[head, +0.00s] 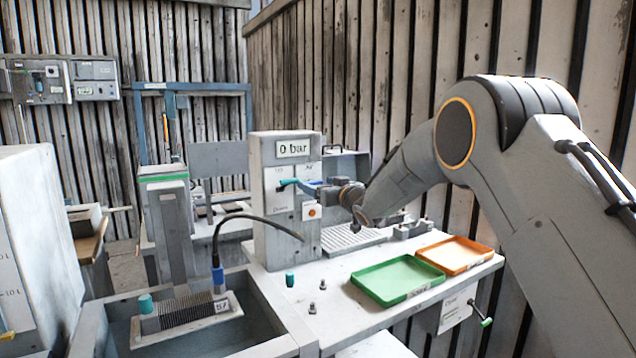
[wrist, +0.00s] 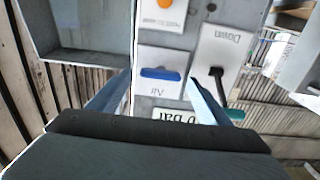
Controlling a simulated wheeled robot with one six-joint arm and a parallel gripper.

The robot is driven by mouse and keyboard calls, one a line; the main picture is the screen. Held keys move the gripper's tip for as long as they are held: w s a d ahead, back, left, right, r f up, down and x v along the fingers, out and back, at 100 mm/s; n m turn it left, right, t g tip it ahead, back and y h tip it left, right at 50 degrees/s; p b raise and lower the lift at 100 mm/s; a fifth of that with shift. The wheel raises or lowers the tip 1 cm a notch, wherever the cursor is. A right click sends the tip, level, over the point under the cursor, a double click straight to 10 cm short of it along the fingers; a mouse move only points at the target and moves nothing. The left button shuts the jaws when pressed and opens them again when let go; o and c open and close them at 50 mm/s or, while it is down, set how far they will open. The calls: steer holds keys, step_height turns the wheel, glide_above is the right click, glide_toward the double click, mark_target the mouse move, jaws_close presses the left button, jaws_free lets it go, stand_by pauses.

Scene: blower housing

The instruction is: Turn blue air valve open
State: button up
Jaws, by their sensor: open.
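The blue air valve (wrist: 160,74) is a short blue bar on a white plate marked "Air". In the wrist view it lies crosswise, between my gripper's two fingers. My gripper (wrist: 159,80) is open, with one finger to each side of the valve; I cannot tell whether either touches it. In the head view my gripper (head: 308,187) is at the front of the grey control box (head: 272,230), and the valve is largely hidden there. The pressure display (head: 292,148) reads "0 bar".
A teal-handled lever (wrist: 218,88) on a plate marked "Down" sits close beside the right finger. An orange button (head: 314,212) is below the valve. Green (head: 398,279) and orange (head: 456,254) trays lie on the bench. A black hose (head: 262,220) arches before the box.

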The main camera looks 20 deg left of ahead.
steer(key=shift+w+a, duration=0.2)
steer(key=shift+a, duration=0.1)
steer(key=shift+c, duration=0.4)
steer(key=c, duration=1)
steer(key=shift+o, duration=0.2)
